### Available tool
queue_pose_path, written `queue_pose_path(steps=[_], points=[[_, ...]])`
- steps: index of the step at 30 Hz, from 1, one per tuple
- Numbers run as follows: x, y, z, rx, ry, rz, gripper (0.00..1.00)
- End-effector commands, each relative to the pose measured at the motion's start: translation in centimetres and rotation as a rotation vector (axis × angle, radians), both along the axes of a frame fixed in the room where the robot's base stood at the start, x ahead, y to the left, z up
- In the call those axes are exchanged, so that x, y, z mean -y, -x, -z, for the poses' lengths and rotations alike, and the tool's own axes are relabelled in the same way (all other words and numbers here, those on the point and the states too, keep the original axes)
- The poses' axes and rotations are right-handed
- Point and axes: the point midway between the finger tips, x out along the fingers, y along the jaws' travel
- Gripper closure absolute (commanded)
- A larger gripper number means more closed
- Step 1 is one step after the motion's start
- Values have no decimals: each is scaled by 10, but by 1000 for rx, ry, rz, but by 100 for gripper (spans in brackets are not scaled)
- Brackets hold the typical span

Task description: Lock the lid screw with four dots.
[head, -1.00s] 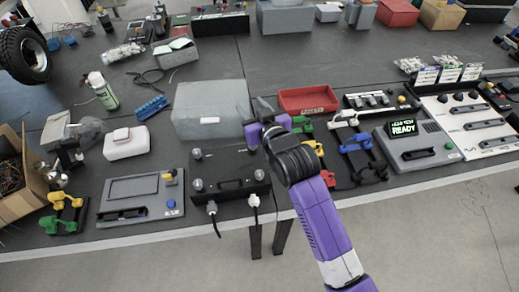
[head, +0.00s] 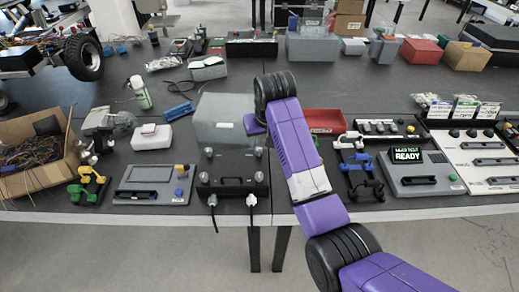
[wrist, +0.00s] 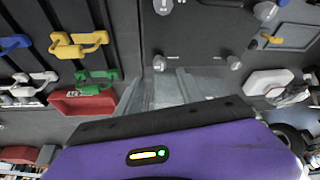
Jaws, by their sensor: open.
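The black box (head: 232,186) with a flat lid and a front handle stands near the table's front edge. Round grey screw knobs sit at its lid corners, including the front-left knob (head: 203,177) and front-right knob (head: 259,176). In the wrist view its lid (wrist: 200,35) appears upside down, with two back knobs (wrist: 160,62) and (wrist: 234,62) visible. The dot marks are too small to read. My gripper (wrist: 160,82) is open and empty, its fingers apart near the lid's back edge in that view. My arm hides it in the head view.
A grey box (head: 222,120) stands behind the black box. A grey panel (head: 155,184) is at left, and a red tray (head: 325,121), coloured handles (head: 360,163) and a READY display unit (head: 420,172) are at right. Two cables hang in front of the black box.

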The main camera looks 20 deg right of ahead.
Motion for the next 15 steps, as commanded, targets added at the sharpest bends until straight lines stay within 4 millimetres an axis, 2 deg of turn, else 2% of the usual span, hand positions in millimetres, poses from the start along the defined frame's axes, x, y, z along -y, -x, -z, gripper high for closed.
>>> queue_pose_path(steps=[10, 15], points=[[1, -18, 47, -2, 0, 1, 55], [2, -25, 62, 1, -1, 2, 55]])
